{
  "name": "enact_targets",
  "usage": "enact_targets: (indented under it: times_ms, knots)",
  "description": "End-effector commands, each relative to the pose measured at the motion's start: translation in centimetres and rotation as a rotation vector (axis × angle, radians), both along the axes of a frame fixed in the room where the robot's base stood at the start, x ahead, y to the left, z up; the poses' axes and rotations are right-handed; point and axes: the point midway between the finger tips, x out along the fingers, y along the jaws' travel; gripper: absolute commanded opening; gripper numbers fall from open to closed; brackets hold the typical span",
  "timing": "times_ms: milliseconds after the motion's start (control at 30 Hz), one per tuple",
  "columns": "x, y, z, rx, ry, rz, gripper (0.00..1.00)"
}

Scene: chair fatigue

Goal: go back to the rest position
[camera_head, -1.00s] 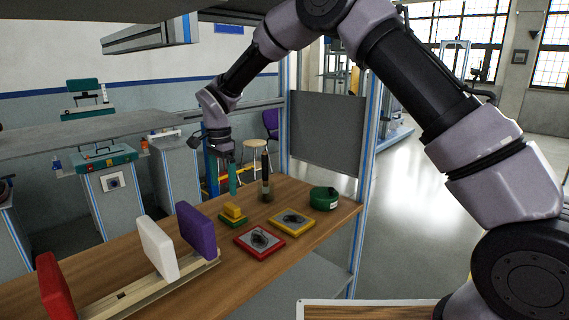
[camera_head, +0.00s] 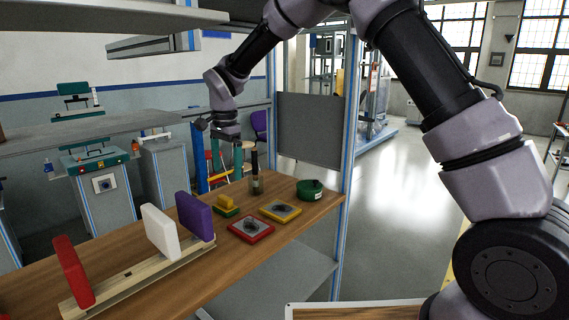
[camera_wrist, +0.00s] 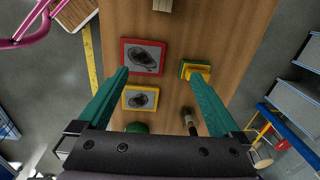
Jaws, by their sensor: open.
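My gripper (camera_head: 227,158) has two teal fingers and hangs from my grey and black arm above the far end of the wooden table (camera_head: 235,255). In the wrist view the fingers of my gripper (camera_wrist: 158,75) are spread wide with nothing between them that they touch. Below them lie a red-framed tile (camera_wrist: 128,60) and a yellow-framed tile (camera_wrist: 129,97). A yellow and green block (camera_wrist: 195,72) sits near the right fingertip, apparently below it. A dark bottle (camera_head: 256,184) and a green round container (camera_head: 311,190) stand near the table's far end.
A wooden rack holds a red (camera_head: 72,272), a white (camera_head: 160,232) and a purple slab (camera_head: 195,216) at the near left. A blue-edged frame post (camera_head: 347,170) and a grey panel (camera_head: 310,130) stand right of the table. Open floor (camera_head: 400,200) lies beyond.

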Motion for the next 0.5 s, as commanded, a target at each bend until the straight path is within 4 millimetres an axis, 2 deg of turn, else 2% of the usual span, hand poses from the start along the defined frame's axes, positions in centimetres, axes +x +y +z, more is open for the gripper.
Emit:
enact_targets:
  times_ms: [267,367,500]
  knots:
    - [0.9,-7.0,6.6,0.045,-0.061,0.04,1.0]
    - [0.7,-11.1,9.8,0.065,-0.098,0.064,1.0]
    - [-0.8,-18.1,14.4,0.092,-0.17,0.102,1.0]
